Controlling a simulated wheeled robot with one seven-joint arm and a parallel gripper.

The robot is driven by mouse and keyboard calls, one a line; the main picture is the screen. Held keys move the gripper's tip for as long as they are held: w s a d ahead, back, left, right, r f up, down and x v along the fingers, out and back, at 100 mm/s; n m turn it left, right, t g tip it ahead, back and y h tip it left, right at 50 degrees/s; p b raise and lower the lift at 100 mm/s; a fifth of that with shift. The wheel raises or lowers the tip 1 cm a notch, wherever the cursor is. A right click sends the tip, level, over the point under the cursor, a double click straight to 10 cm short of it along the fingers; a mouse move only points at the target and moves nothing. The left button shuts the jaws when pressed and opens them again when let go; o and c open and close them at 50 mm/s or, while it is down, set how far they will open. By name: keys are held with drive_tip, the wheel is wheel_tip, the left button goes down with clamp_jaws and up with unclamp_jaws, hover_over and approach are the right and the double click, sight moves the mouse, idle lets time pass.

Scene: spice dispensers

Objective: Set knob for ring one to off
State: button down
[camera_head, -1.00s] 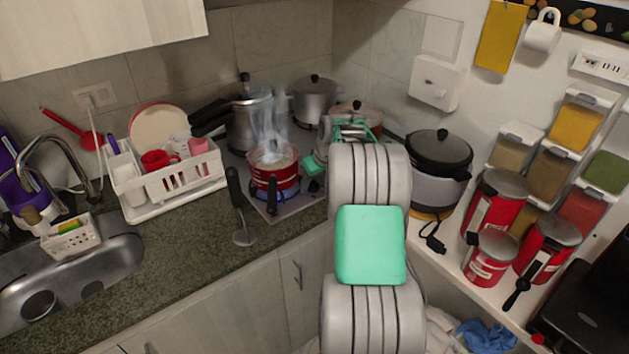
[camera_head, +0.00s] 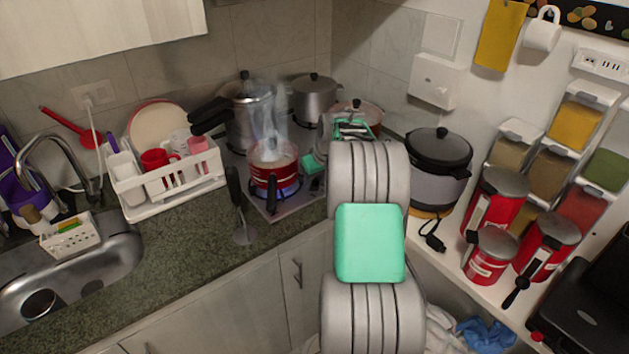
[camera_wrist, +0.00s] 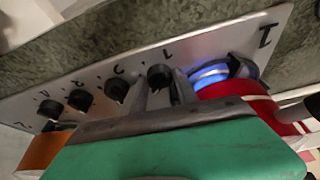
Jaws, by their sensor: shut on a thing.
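The stove's front panel with its row of numbered black knobs shows in the wrist view. The knob for ring one (camera_wrist: 160,75), under the label 1, sits between the fingers of my gripper (camera_wrist: 164,90). My gripper is shut on this knob; the fingers hide part of it, so its exact pointer angle is hard to read. A blue flame (camera_wrist: 211,75) burns beside it under a red pot (camera_wrist: 238,90). In the head view the red pot (camera_head: 273,165) steams on the stove, and my arm hides the knobs and fingers.
The other knobs (camera_wrist: 116,89) run in a row to the left. A tall steel pot (camera_head: 250,120) and another pot (camera_head: 314,98) stand behind. A black ladle (camera_head: 238,195) lies left of the stove. A black-lidded cooker (camera_head: 438,165) stands right of my arm.

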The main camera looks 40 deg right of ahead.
drive_tip(key=shift+d+n, duration=0.1)
drive_tip(key=shift+n, duration=0.2)
drive_tip(key=shift+d+n+y, duration=0.1)
drive_tip(key=shift+n+y, duration=0.2)
drive_tip(key=shift+n, duration=0.3)
drive_tip(key=n+y+p, duration=0.1)
drive_tip(key=n, duration=0.2)
drive_tip(key=shift+d+r, duration=0.15)
drive_tip(key=n+y+p, duration=0.1)
drive_tip(key=n+p, duration=0.2)
drive_tip(key=shift+w+r+g, duration=0.1)
drive_tip(key=shift+r+g, duration=0.05)
drive_tip(key=shift+g, duration=0.25)
drive_tip(key=shift+d+n+y+p, duration=0.1)
drive_tip(key=shift+n+y+p, duration=0.3)
drive_tip(key=shift+n+p, duration=0.65)
drive_tip(key=shift+f+g, duration=0.2)
drive_tip(key=shift+g, duration=0.1)
drive_tip(key=c, duration=0.9)
unclamp_jaws()
drive_tip(key=shift+c, duration=0.2)
